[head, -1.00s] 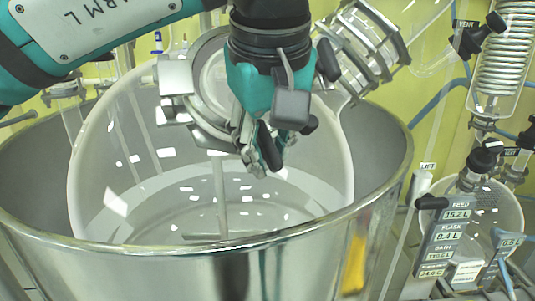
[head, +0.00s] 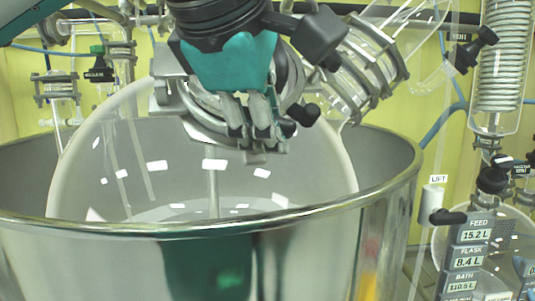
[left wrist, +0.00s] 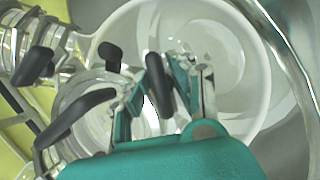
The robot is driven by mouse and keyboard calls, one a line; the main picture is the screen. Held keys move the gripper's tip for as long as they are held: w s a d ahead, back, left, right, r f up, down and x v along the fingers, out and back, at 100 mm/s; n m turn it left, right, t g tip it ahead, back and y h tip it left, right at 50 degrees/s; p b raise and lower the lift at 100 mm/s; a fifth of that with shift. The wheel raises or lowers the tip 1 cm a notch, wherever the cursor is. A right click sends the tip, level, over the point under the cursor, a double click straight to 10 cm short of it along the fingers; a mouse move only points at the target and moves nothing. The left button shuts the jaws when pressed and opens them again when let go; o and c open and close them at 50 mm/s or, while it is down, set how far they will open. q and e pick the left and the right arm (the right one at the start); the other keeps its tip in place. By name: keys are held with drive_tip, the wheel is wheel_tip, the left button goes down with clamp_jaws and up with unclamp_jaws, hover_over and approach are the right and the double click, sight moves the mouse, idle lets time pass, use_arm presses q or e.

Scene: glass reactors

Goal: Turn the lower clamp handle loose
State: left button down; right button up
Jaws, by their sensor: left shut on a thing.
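The round glass flask (head: 100,150) sits tilted in the steel bath. A metal clamp ring (head: 205,125) goes around its neck. My left gripper (head: 252,130) reaches down from above at this clamp. In the left wrist view my left gripper (left wrist: 168,85) has its fingers on either side of a black clamp handle (left wrist: 157,88) and is shut on it. In the head view the fingers mostly hide this handle. Another black handle (head: 303,115) shows just right of the fingers. My right gripper is not in view.
The steel bath rim (head: 200,229) curves around the flask in front. A glass joint with metal clamps (head: 365,65) stands close to the right of my gripper. More black handles (left wrist: 75,115) lie left of the fingers in the left wrist view. A display panel (head: 472,250) stands at right.

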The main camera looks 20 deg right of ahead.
use_arm(q)
drive_tip(key=n+t+b, duration=0.1)
drive_tip(key=n+b, duration=0.2)
drive_tip(key=b, duration=0.1)
drive_tip(key=shift+f+n+t+h, duration=0.15)
drive_tip(key=shift+n+t+h, duration=0.15)
drive_tip(key=shift+t+h, duration=0.1)
drive_tip(key=shift+n+t+b, duration=0.3)
drive_tip(key=shift+n+b, duration=0.5)
drive_tip(key=shift+b, duration=0.05)
drive_tip(key=shift+r, duration=0.2)
drive_tip(key=c, duration=1.3)
unclamp_jaws()
drive_tip(key=shift+w, duration=0.1)
drive_tip(key=v, duration=1.2)
drive_tip(key=shift+f, duration=0.1)
